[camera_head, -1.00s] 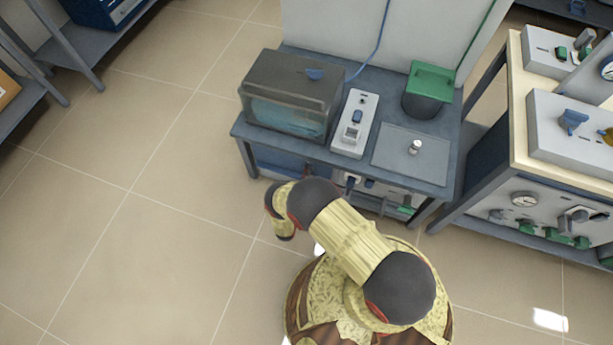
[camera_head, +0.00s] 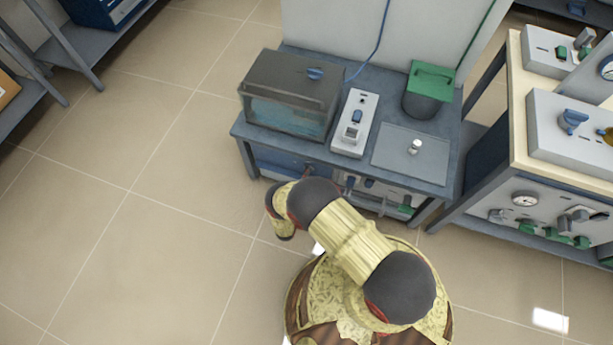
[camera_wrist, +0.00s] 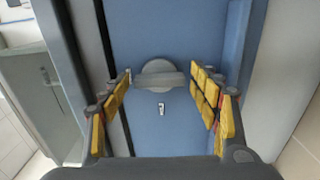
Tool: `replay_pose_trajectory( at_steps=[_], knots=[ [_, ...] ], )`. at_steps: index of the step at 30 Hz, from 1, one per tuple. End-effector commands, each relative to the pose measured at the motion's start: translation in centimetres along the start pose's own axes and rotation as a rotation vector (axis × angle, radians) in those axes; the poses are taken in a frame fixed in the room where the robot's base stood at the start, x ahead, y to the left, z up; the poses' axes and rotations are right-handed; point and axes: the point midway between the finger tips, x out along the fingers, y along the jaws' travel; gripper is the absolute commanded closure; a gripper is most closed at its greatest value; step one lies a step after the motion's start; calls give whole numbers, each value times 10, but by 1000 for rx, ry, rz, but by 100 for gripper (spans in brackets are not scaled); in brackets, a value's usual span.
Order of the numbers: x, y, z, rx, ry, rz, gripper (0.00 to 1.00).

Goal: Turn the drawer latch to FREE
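The drawer latch (camera_wrist: 160,76) is a grey round knob with a raised bar, on a blue drawer front (camera_wrist: 155,135) in the wrist view. Its bar lies roughly level across the picture. A small white mark sits just below it, too small to read. My gripper (camera_wrist: 163,88) is open, with yellow-padded fingers on the left and right of the latch. The left fingertip is close to the bar's left end; I cannot tell whether it touches. In the head view the blue drawer (camera_head: 283,161) shows under the bench, and my arm hides the latch and gripper.
A second bench with panels (camera_head: 540,205) stands to the right. Floor on the left is clear.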

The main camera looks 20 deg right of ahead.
Motion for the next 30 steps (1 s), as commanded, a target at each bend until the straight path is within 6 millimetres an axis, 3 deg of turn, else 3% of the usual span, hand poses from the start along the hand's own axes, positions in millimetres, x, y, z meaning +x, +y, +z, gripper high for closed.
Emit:
replay_pose_trajectory(
  at_steps=[14,17,30],
  knots=[
    [-4,0,-1,0,2,1,30],
    [-14,0,-2,0,3,1,30],
    [-94,0,-2,-1,5,1,30]
  ],
)
